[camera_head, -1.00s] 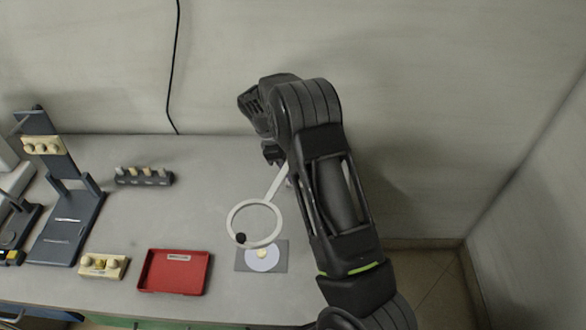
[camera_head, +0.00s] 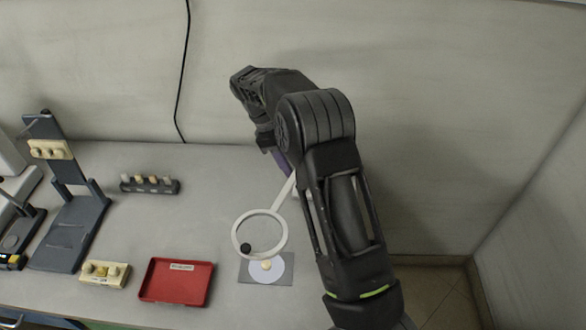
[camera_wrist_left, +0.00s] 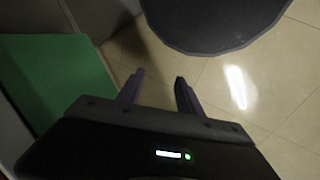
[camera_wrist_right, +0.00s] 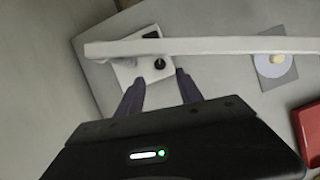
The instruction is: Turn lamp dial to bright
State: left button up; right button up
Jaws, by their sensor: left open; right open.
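The lamp has a white ring head (camera_head: 284,240) on a slanting white arm (camera_head: 284,192) in the head view. A black knob (camera_head: 245,249) shows at the ring's lower left. In the right wrist view the white lamp arm (camera_wrist_right: 220,45) crosses above a pale base (camera_wrist_right: 128,73) with a black round dial (camera_wrist_right: 159,63). My right gripper (camera_wrist_right: 158,85) is open and empty, its fingers pointing towards the dial, apart from it. In the head view my right arm hides the base, and purple fingers (camera_head: 280,162) show in part. My left gripper (camera_wrist_left: 158,82) is open and empty over the floor.
A grey plate with a white disc (camera_head: 277,281) lies below the ring. A red tray (camera_head: 175,285), a cream knob block (camera_head: 104,274), a dark knob rack (camera_head: 150,186) and a dark stand (camera_head: 66,232) are further left. The bench middle is clear.

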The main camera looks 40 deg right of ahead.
aim_at(295, 193)
jog(key=m+p, duration=0.1)
jog(key=p, duration=0.1)
jog(key=w+d+m+y+p, duration=0.1)
jog(key=m+p, duration=0.1)
jog(key=p, duration=0.1)
jog(key=shift+m+g, duration=0.3)
jog(key=shift+g, duration=0.1)
jog(key=b+x, duration=0.3)
jog(key=b, duration=0.1)
jog(key=shift+a+f, duration=0.1)
jog(key=shift+p+x, duration=0.3)
jog(key=shift+x, duration=2.05)
jog(key=shift+s, duration=0.15)
jog(key=shift+c, duration=0.4)
